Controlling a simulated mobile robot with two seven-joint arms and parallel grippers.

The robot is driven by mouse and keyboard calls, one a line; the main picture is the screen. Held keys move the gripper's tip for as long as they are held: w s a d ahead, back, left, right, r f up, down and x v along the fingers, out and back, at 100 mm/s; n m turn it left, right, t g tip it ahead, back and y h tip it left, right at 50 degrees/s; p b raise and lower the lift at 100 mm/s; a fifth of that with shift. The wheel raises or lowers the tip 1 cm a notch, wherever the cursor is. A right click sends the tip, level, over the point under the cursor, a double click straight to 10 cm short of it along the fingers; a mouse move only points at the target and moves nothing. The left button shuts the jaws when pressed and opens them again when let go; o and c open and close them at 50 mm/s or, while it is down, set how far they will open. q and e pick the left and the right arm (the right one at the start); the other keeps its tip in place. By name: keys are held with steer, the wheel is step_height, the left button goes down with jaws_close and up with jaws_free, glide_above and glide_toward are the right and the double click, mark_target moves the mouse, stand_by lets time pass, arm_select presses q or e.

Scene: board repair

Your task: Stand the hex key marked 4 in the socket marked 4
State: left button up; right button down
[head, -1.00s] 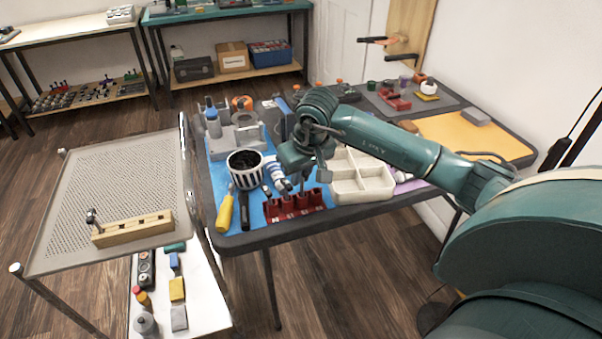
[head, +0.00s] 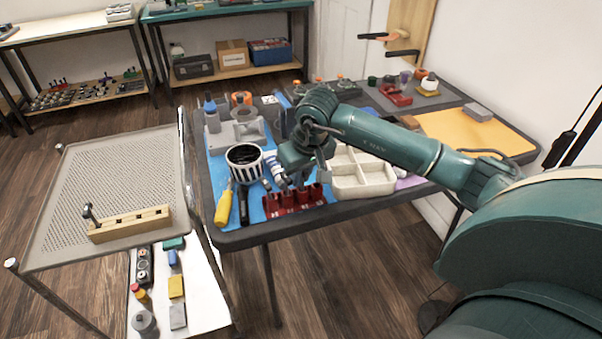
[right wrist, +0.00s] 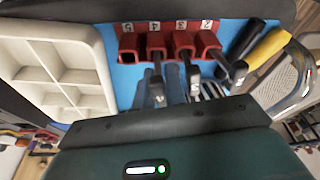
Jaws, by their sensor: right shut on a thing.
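The red socket block (head: 293,199) stands at the near edge of the blue mat. In the right wrist view the block (right wrist: 168,46) shows a row of square sockets labelled 5, 4, 3 and 2. My right gripper (head: 299,180) is just above the block, pointing down, shut on a dark hex key (right wrist: 157,67). The key's shaft is in line with the socket marked 4; I cannot tell how deep its tip is. Other dark keys stand by sockets 3 and 2. The held key's mark is not readable. My left gripper is out of view.
A cream compartment tray (head: 361,187) stands right of the block. A striped cup (head: 245,163), a yellow-handled tool (head: 223,208) and a black-handled tool are close on the left. A wooden block (head: 130,223) lies on the perforated cart top. The floor in front is clear.

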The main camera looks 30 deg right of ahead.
steer(key=shift+f+b, duration=0.35)
steer(key=shift+b, duration=0.1)
stand_by(0.4)
steer(key=c, duration=1.2)
jaws_free()
steer(key=shift+r+p, duration=2.1)
steer(key=shift+r, duration=1.45)
